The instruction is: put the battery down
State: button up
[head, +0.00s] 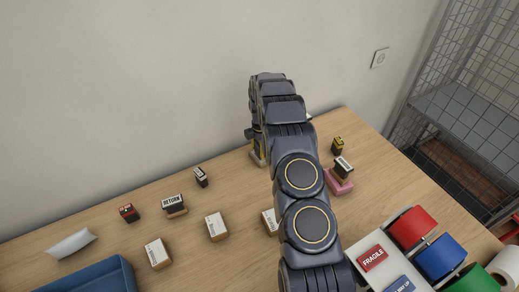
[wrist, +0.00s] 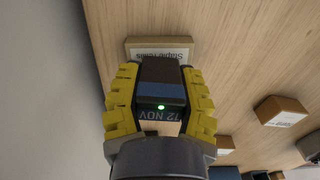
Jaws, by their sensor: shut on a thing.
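My gripper (wrist: 160,97) is shut on a dark block (wrist: 161,70) with a blue band and print reading "12 NOV". A green light glows on its near side. In the head view my arm hides most of the gripper and the block.
In the head view, a red-topped block (head: 128,212), a "RETURN" stamp (head: 174,205), a yellow-black block (head: 337,145) and small boxes (head: 216,227) stand on the wooden counter (head: 110,258). A tape-roll and label tray (head: 345,244) stands front right. A wall runs behind.

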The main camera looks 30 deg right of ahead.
jog(key=shift+f, duration=0.35)
jog(key=o, duration=1)
